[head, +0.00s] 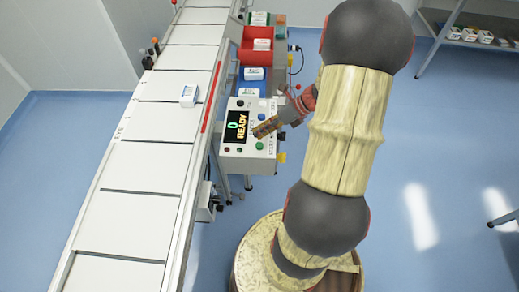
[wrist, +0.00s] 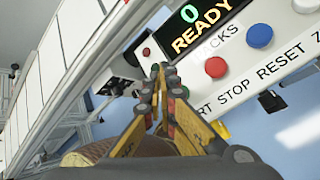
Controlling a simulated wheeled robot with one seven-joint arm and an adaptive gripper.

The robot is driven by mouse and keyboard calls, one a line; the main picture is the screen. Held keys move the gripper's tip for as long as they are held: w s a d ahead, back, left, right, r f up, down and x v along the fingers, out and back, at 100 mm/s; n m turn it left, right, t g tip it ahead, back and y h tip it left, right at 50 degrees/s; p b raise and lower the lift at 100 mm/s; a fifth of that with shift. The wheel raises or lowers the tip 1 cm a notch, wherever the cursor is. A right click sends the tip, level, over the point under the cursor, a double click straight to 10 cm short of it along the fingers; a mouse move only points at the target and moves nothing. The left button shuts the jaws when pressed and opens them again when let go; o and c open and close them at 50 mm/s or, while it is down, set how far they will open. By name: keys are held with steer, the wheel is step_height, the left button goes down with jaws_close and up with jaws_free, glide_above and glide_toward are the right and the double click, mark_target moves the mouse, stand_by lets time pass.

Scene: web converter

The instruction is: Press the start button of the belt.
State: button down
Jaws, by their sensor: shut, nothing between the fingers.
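The control panel (head: 236,160) beside the belt has a screen (head: 236,126) reading "0 READY". The green start button (head: 260,145) shows on the panel in the head view, just below my gripper (head: 257,133). In the wrist view my gripper (wrist: 163,74) is shut and empty, its fingertips over the panel's near edge, left of the red STOP button (wrist: 215,67). The fingers cover part of the START label and most or all of the start button there. I cannot tell whether the fingertips touch the panel.
The blue RESET button (wrist: 259,35) and a white button (wrist: 306,4) lie beyond STOP. The belt (head: 145,170) runs along the panel's left, carrying one white pack (head: 189,94). Blue (head: 252,88) and red (head: 258,55) bins stand behind the panel. Floor at right is mostly clear.

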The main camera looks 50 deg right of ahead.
mark_target(260, 146)
steer(key=shift+f, duration=1.05)
